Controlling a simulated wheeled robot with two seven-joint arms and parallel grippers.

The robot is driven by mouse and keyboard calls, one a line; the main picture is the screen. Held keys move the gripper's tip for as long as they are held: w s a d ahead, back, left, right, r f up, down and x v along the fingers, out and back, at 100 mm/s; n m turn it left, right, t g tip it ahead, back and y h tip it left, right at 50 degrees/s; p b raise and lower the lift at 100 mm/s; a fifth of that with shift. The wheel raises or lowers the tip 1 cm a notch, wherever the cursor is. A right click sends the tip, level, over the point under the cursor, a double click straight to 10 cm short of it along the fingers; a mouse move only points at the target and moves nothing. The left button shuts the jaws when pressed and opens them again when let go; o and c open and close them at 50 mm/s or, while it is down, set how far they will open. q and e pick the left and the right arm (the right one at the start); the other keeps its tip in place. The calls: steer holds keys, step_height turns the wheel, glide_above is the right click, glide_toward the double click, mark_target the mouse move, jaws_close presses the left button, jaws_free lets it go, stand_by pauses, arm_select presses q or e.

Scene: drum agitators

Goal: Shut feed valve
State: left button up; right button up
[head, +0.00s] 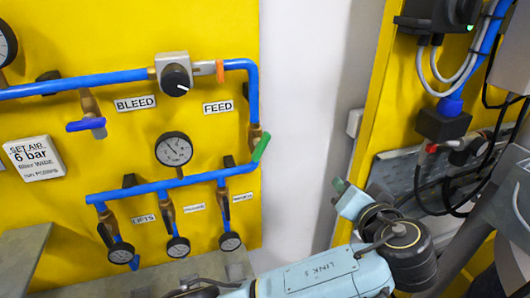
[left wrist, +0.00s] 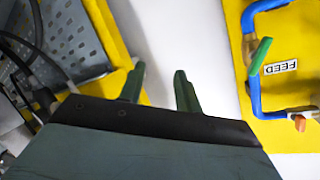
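The feed valve's green lever (head: 261,147) sits low on the blue pipe at the right edge of the yellow panel, below and right of the FEED label (head: 218,107). The lever slants up to the right, at an angle to the vertical pipe. In the left wrist view the green lever (left wrist: 259,55) is at the upper right, beside the FEED label (left wrist: 280,67). My left gripper (head: 341,190) is right of the lever and apart from it. In the left wrist view its two green fingers (left wrist: 159,82) stand apart with nothing between them. My right gripper is not seen.
The panel also bears a BLEED valve with a blue handle (head: 86,125), a black knob (head: 176,80), a gauge (head: 173,149) and a lower blue manifold (head: 160,186) with several branches. A second yellow panel with cables (head: 470,70) is at right. Pale wall lies between the panels.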

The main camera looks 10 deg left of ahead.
mark_target(264, 148)
arm_select(q)
steer(key=s+a+r+n+t+y, duration=0.1)
steer(key=s+a+r+n+y, duration=0.15)
steer(key=a, duration=0.35)
steer(key=s+a+r+n+t+y, duration=0.1)
steer(key=s+a+r+n+y, duration=0.15)
steer(key=a, duration=0.35)
steer(key=shift+m, duration=0.4)
steer(key=p+x, duration=0.3)
steer(key=x, duration=0.8)
steer(key=shift+w+a+f, duration=0.1)
steer(key=shift+a, duration=0.05)
steer(key=shift+w+a+f, duration=0.1)
steer(key=shift+w+a, duration=0.1)
steer(key=shift+w, duration=0.25)
jaws_close()
